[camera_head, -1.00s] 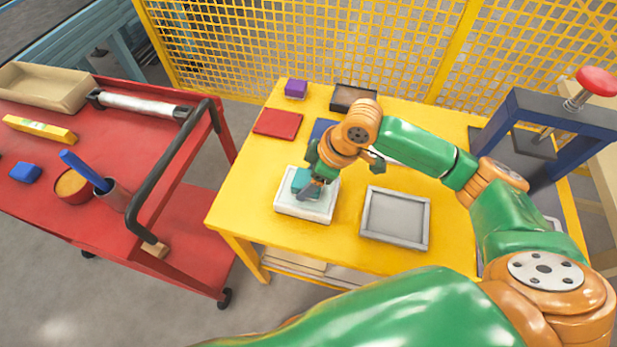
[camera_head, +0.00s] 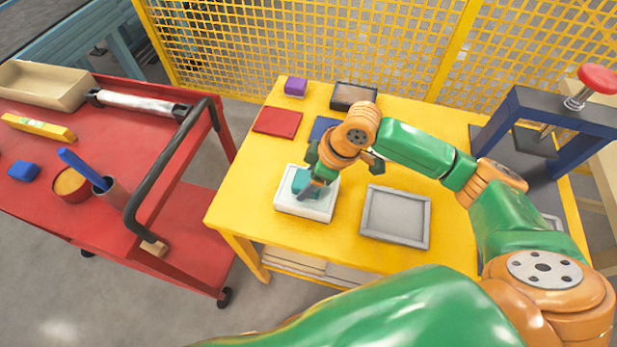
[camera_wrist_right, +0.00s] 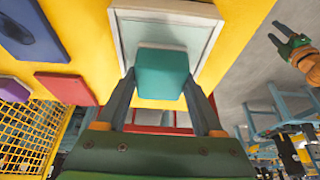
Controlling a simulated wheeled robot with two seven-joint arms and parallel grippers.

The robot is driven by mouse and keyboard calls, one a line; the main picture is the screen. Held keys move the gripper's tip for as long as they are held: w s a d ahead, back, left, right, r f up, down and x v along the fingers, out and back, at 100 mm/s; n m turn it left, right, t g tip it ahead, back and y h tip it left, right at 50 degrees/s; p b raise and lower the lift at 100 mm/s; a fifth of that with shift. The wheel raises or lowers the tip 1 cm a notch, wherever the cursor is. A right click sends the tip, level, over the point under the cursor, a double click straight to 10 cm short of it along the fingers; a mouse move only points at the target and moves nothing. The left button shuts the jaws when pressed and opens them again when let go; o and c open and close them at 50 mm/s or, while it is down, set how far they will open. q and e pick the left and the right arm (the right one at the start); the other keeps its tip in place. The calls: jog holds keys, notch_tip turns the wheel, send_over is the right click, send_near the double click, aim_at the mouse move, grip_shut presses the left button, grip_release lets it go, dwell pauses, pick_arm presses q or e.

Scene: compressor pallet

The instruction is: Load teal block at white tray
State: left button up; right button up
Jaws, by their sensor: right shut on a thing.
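The teal block (camera_head: 302,180) is between the fingers of my right gripper (camera_head: 312,188), which is shut on it. In the head view the block lies within the outline of the white tray (camera_head: 289,208) on the yellow table. In the right wrist view the teal block (camera_wrist_right: 162,74) sits between both fingers and covers part of the tray (camera_wrist_right: 162,14). I cannot tell whether the block touches the tray floor. My left gripper (camera_wrist_right: 287,42) seems to show small at the upper right of the wrist view; its jaw state is unclear.
A grey tray (camera_head: 366,212) stands right of the white tray. A red plate (camera_head: 278,122), a blue piece (camera_head: 322,128), a purple block (camera_head: 295,87) and a dark box (camera_head: 353,95) lie farther back. A red cart (camera_head: 180,250) stands left and a blue press (camera_head: 545,110) right.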

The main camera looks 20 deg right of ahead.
jog(key=shift+s+f+p, duration=0.1)
jog(key=shift+p, duration=0.35)
dwell(1.4)
notch_tip(320, 180, up, 7)
jog(key=p, duration=0.9)
jog(key=shift+r, duration=0.2)
jog(key=shift+f, duration=0.1)
notch_tip(320, 180, up, 14)
jog(key=w+f+m+t+h, duration=0.1)
jog(key=m, duration=0.3)
notch_tip(320, 180, up, 11)
jog(key=m+h, duration=0.3)
jog(key=m, duration=0.4)
send_over(309, 180)
jog(key=s+d, duration=0.4)
jog(key=s, duration=0.1)
jog(key=shift+w+d+t, duration=0.1)
jog(key=shift+w+t, duration=0.05)
jog(key=shift+t, duration=0.25)
